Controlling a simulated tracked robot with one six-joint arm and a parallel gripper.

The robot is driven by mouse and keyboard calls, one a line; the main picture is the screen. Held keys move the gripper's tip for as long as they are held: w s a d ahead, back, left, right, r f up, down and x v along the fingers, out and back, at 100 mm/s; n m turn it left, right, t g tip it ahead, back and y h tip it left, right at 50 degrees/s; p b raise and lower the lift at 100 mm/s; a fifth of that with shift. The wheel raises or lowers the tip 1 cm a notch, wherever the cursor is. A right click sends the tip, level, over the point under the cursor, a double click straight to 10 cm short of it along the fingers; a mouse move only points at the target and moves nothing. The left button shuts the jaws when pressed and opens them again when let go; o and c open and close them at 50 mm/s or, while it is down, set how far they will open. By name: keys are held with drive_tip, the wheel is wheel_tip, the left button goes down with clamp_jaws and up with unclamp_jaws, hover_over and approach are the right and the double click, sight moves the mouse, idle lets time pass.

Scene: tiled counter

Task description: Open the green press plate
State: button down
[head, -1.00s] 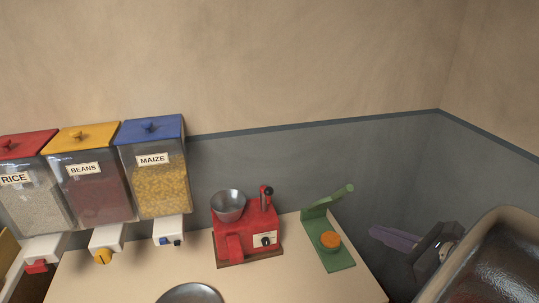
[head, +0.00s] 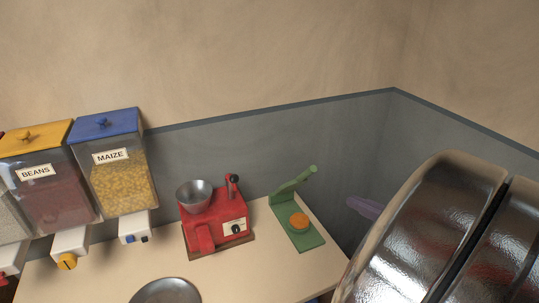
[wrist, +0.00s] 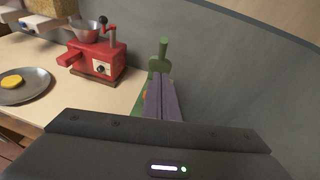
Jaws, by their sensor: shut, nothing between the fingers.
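The green press (head: 308,238) stands at the right end of the counter. Its upper plate with the handle (head: 296,185) is raised and tilted up from the base. An orange round piece (head: 299,221) lies on the base. My gripper's purple fingers (head: 364,207) are to the right of the press, apart from it in the head view; my arm hides the rest. In the wrist view the fingers (wrist: 165,97) are shut together, empty, and cover much of the press. The green handle (wrist: 162,54) shows just beyond their tips; I cannot tell whether they touch.
A red mill (head: 217,225) with a metal bowl stands left of the press. A metal plate (head: 165,291) lies at the counter's front, with a yellow disc (wrist: 11,82) on it. Dispensers (head: 118,180) hang at left. The grey wall is close behind.

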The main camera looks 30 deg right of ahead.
drive_tip(key=w+a, duration=0.1)
drive_tip(key=w, duration=1)
drive_tip(key=shift+w+f, duration=0.2)
drive_tip(key=shift+f, duration=0.1)
drive_tip(key=shift+a, duration=0.1)
drive_tip(key=shift+g, duration=0.6)
drive_tip(key=w+r, duration=0.2)
drive_tip(key=w, duration=0.1)
drive_tip(key=w+r, duration=0.2)
drive_tip(key=w, duration=0.1)
drive_tip(key=w+r, duration=0.2)
drive_tip(key=w, duration=0.1)
drive_tip(key=shift+w+d+r, duration=0.15)
drive_tip(key=shift+d+r, duration=0.2)
